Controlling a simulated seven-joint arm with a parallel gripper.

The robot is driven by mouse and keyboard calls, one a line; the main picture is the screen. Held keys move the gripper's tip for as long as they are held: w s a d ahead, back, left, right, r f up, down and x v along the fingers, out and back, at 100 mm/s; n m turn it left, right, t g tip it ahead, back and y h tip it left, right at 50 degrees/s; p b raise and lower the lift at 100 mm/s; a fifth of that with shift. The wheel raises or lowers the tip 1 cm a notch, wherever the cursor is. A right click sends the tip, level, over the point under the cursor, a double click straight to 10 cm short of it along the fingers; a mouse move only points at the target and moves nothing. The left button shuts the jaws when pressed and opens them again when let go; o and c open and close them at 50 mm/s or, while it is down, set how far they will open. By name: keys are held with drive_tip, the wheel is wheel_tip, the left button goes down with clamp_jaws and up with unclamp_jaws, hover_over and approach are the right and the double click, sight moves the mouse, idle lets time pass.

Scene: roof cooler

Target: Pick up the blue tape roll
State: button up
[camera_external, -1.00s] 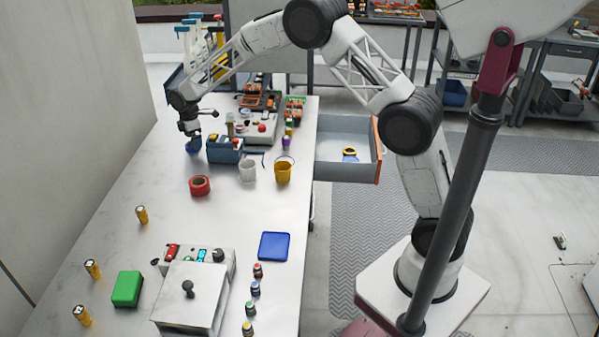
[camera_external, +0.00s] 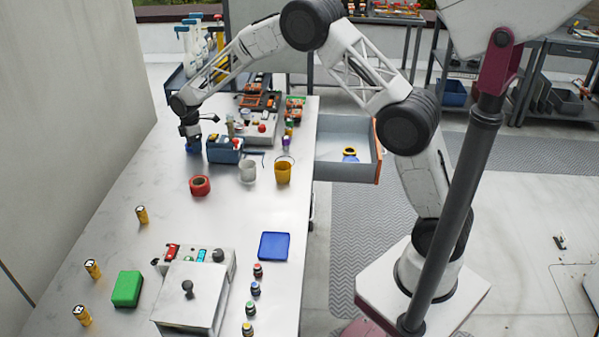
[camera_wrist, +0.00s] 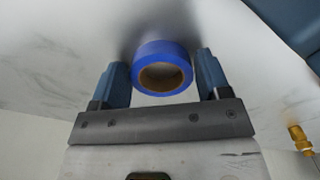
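The blue tape roll (camera_wrist: 162,52) sits between the two blue fingers of my gripper (camera_wrist: 162,80) in the wrist view, with its brown core facing the camera. A small gap shows on each side of the roll, so the fingers are open around it. In the external view the blue tape roll (camera_external: 193,147) is at the far left of the table, partly hidden under my gripper (camera_external: 192,140). I cannot tell there how far apart the fingers are.
A blue toolbox (camera_external: 222,150) stands close to the right of my gripper. A red tape roll (camera_external: 200,185), a white mug (camera_external: 248,172) and a yellow bucket (camera_external: 283,172) are nearer the camera. An open drawer (camera_external: 345,172) juts out from the table's right side.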

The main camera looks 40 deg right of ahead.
drive_tip(key=c, duration=0.5)
drive_tip(key=shift+r, duration=0.15)
drive_tip(key=shift+r, duration=4.9)
